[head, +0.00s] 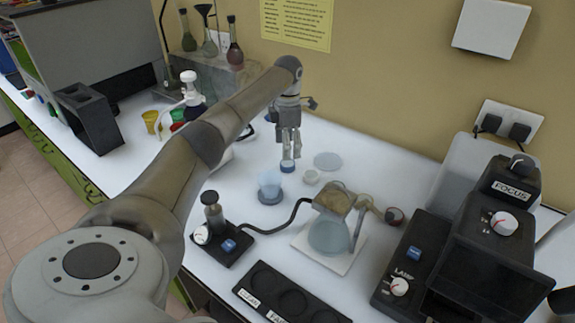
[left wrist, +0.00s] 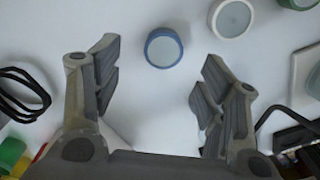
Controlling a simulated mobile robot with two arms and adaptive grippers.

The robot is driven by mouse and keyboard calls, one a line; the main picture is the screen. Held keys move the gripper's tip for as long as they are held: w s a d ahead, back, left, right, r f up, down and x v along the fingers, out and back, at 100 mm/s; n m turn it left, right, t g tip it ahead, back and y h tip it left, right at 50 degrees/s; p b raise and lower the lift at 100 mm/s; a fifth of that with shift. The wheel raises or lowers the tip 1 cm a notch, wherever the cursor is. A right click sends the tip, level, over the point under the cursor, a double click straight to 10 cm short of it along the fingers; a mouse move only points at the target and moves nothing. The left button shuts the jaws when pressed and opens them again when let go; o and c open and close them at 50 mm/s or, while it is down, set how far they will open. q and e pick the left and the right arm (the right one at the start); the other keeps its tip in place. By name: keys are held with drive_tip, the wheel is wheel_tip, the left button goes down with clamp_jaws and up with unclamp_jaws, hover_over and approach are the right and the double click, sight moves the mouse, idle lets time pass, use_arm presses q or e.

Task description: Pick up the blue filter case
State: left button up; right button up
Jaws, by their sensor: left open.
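The blue filter case (left wrist: 164,48) is a small round case with a blue rim and pale grey top. In the left wrist view it lies on the white bench, ahead of the gap between my fingers and apart from both. In the head view the blue filter case (head: 287,166) shows just below my left gripper's fingertips. My left gripper (head: 288,153) points down over the bench, open and empty; its two spread fingers also show in the left wrist view (left wrist: 158,82). My right gripper is in neither view.
A white round case (head: 311,177) lies right of the blue one. A pale blue cup-like piece (head: 269,184) stands nearer. A glass flask (head: 329,234) sits on a white plate to the right. A black labelled tray (head: 290,300) is in front. A clear disc (head: 327,160) lies behind.

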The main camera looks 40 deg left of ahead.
sight(288, 163)
use_arm(q)
drive_tip(key=f, duration=0.1)
drive_tip(key=f+p, duration=0.1)
drive_tip(key=f, duration=0.3)
drive_tip(key=shift+s+d+f+p, duration=0.15)
drive_tip(key=shift+d+p, duration=0.1)
drive_tip(key=shift+p, duration=0.15)
drive_tip(key=shift+f, duration=0.3)
drive_tip(key=shift+c, duration=0.4)
drive_tip(key=c, duration=0.9)
